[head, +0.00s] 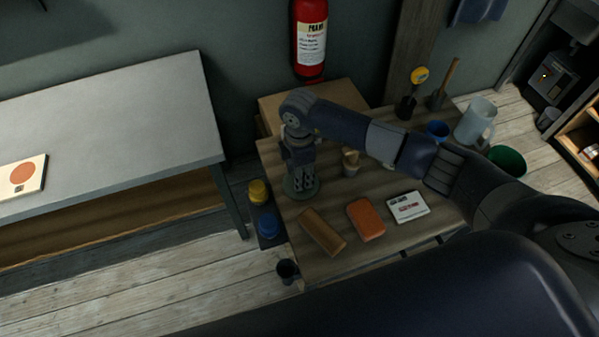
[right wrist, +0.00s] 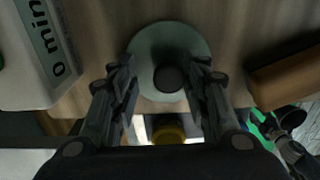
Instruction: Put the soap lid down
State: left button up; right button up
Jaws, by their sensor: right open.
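The soap lid (right wrist: 145,48) is a round grey-green disc with a dark knob in its middle. In the head view the lid (head: 290,191) lies flat at the left edge of the wooden table, below my right gripper (head: 304,184). In the right wrist view my right gripper (right wrist: 167,88) is open, with one finger on each side of the knob. The fingers look apart from the knob. The gripper hides part of the lid in the head view. My left gripper is not in view.
On the wooden table (head: 300,262) are a brown block (head: 322,231), an orange block (head: 366,219) and a white labelled box (head: 408,207). A clear jug (head: 475,122) stands at the back right.

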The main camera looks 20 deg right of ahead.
notch_tip(320, 180, up, 12)
jog(key=b, duration=0.3)
jog(key=shift+f, duration=0.2)
jog(key=shift+f, duration=0.1)
